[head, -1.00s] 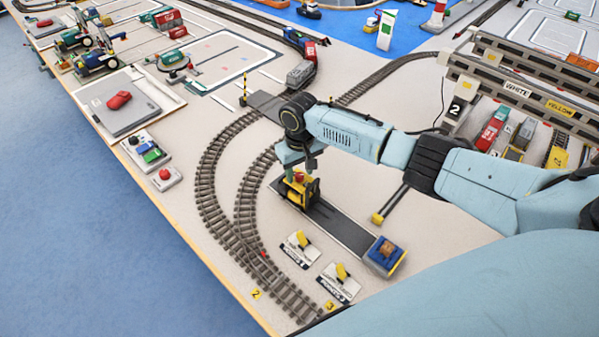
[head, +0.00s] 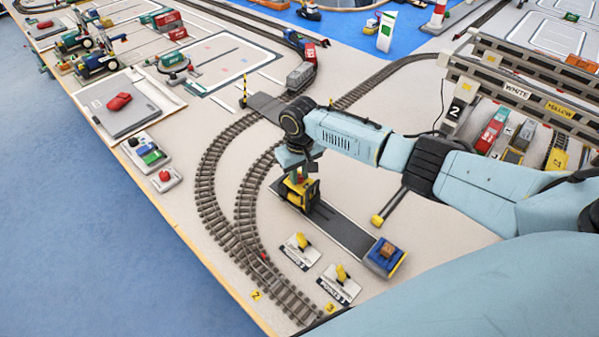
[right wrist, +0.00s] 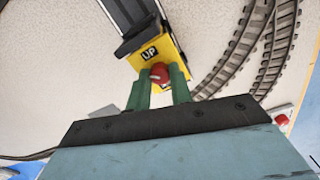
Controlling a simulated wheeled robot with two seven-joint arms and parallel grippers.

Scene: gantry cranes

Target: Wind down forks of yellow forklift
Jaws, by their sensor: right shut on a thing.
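The yellow forklift (head: 298,194) stands at the upper end of a dark grey strip (head: 343,232), under my right arm. In the right wrist view, its yellow top (right wrist: 148,52) carries a black "UP" label and a red knob (right wrist: 159,73). My right gripper (head: 300,172) points down over the forklift. Its green fingers (right wrist: 160,88) are shut on the red knob, one on each side. The gripper partly hides the forklift's top in the head view. The height of the forks cannot be made out. My left gripper is not in view.
A blue pallet with a brown load (head: 385,256) sits at the strip's lower end. Two yellow points levers (head: 342,274) stand below the strip. Curved rail track (head: 243,215) runs left of the forklift. A yellow-ended barrier (head: 378,220) lies to the right.

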